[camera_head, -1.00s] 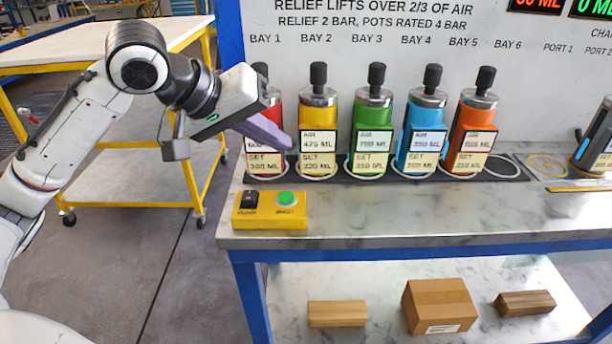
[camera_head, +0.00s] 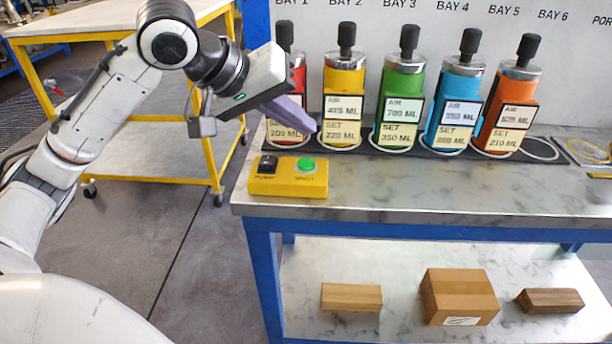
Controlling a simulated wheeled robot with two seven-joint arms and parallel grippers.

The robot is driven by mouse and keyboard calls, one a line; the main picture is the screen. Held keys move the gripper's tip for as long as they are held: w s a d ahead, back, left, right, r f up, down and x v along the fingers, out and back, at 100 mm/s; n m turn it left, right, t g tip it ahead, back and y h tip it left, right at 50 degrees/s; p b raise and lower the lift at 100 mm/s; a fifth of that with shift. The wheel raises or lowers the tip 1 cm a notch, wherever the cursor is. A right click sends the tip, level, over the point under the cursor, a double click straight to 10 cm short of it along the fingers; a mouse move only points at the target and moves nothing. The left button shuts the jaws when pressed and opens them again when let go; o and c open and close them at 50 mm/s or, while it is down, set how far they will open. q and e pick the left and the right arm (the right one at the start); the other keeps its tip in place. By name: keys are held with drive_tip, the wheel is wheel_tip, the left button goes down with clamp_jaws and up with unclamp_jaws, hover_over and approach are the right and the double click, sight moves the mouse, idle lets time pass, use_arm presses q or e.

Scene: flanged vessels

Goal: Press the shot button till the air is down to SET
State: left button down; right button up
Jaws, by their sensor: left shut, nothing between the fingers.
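A yellow button box (camera_head: 289,187) lies at the bench's front left, with a black PUMP switch (camera_head: 267,164) and a green round SHOT button (camera_head: 307,165). My left gripper (camera_head: 312,127) is shut and empty, its purple fingers above and behind the green button, apart from it, in front of the red vessel. The red vessel (camera_head: 299,70) is partly hidden by the gripper; its SET label reads about 200 ML. Yellow (camera_head: 344,75), green (camera_head: 403,84), blue (camera_head: 460,85) and orange (camera_head: 514,95) vessels stand upright beside it with AIR and SET labels. My right gripper is not in view.
The bench top (camera_head: 420,185) in front of the vessels is clear. Its lower shelf holds a cardboard box (camera_head: 458,297) and two wooden blocks. A yellow-framed cart (camera_head: 140,130) stands behind my left arm. A coiled ring lies empty at the right.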

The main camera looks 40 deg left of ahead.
sight(300, 165)
use_arm(q)
wheel_tip(300, 165, down, 2)
drive_tip(key=shift+f+b, duration=0.2)
drive_tip(key=shift+b, duration=0.35)
drive_tip(key=shift+f+b, duration=0.35)
drive_tip(key=shift+f, duration=0.45)
idle(0.4)
idle(0.5)
drive_tip(key=shift+f, duration=0.15)
